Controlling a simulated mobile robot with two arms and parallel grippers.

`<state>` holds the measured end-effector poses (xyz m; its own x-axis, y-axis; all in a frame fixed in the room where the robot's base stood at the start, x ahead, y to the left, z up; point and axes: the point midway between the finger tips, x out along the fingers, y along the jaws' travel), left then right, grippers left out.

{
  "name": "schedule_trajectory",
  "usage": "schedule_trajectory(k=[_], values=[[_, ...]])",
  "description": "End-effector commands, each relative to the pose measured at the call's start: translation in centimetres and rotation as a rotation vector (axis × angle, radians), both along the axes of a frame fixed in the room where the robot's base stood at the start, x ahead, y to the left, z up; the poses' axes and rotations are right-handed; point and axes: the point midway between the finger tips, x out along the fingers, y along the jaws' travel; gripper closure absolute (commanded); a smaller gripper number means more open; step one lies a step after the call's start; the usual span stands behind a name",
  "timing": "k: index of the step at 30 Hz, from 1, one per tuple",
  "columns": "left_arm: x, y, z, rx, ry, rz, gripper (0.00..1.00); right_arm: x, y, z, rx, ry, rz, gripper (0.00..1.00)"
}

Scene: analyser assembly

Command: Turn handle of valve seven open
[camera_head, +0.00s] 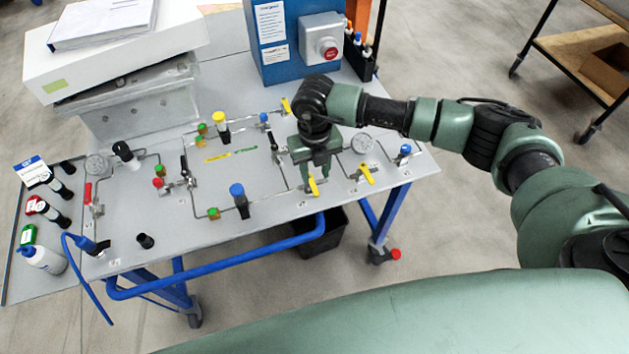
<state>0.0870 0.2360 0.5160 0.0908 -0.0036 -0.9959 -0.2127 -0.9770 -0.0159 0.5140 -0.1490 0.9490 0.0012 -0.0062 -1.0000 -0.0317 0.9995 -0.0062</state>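The grey panel (275,205) on the bench carries pipes and several valves. I cannot read any number that marks valve seven. My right gripper (313,178) points down at the panel's front right, right above a yellow valve handle (313,186). The handle's front end shows below the fingertips and its other end is hidden by the gripper. I cannot tell whether the fingers touch it or how far apart they are. Another yellow handle (366,174) lies to the right, and one more yellow handle (286,106) is at the back. My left gripper is not in view.
A blue box (290,60) with a red button (328,50) stands behind my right gripper. Gauges (362,143) and blue-capped valves (404,151) are to the right. A blue rail (225,262) runs along the front. A white box (110,60) stands at the back left.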

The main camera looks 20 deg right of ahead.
Motion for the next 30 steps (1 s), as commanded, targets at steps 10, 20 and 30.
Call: schedule_trajectory(k=[10,20,30], values=[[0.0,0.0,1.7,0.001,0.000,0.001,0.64,-0.1,0.2,-4.8,0.004,0.003,0.001,0.64],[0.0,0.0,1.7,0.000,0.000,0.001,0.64,-0.1,0.2,-5.5,0.005,0.001,0.003,0.64],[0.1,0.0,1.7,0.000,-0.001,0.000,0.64,-0.1,0.2,-5.5,0.006,0.001,0.003,1.00]])
